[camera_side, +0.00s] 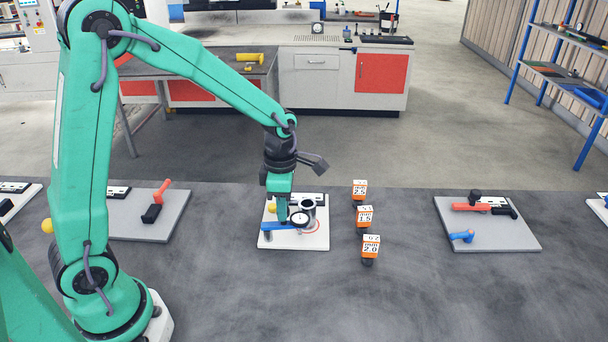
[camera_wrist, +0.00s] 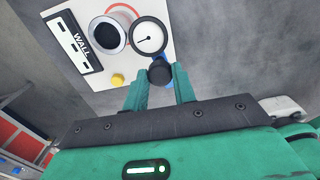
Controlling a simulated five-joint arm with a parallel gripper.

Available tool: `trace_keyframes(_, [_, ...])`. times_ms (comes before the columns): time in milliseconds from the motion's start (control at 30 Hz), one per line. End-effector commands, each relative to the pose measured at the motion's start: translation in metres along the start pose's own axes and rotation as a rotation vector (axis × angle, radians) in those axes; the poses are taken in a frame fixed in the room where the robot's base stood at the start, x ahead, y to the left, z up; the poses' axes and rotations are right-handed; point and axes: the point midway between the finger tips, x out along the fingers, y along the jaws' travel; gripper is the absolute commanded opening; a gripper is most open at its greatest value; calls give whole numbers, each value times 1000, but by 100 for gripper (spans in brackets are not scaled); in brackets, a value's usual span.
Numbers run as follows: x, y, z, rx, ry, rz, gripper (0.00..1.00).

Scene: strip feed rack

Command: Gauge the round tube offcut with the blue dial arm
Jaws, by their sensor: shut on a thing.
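The round tube offcut (camera_side: 308,206) is a grey open cylinder standing upright on the white gauge plate (camera_side: 316,242), by a red ring mark. In the wrist view the tube (camera_wrist: 107,36) shows its dark bore, with part of the red ring beside it. The blue dial arm (camera_side: 279,226) carries a round white dial (camera_side: 299,218). In the wrist view the dial (camera_wrist: 149,37) lies right beside the tube's rim; I cannot tell whether they touch. My gripper (camera_wrist: 160,82) is shut on the dial arm's dark round end (camera_wrist: 160,71), low over the plate's left part.
A yellow knob (camera_wrist: 117,78) and a "WALL" label (camera_wrist: 76,42) are on the plate. Orange-and-white number blocks marked 2.5 (camera_side: 360,188), 1.5 (camera_side: 365,215) and 2.0 (camera_side: 371,245) stand to its right. Grey boards with other fixtures lie left (camera_side: 180,222) and right (camera_side: 480,240).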

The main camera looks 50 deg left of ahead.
Motion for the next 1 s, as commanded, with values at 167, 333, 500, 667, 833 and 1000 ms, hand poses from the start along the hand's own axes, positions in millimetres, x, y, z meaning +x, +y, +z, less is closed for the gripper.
trace_keyframes(167, [-2,7,-1,-160,-2,2,0])
trace_keyframes(333, [-2,11,-3,-284,-3,2,0])
trace_keyframes(500, [-2,14,-4,-364,-3,2,0])
trace_keyframes(667, [-2,15,-5,-402,-3,2,0])
trace_keyframes(833, [-2,16,-5,-415,-3,2,0])
trace_keyframes(1000, [-2,16,-5,-416,-3,2,0])
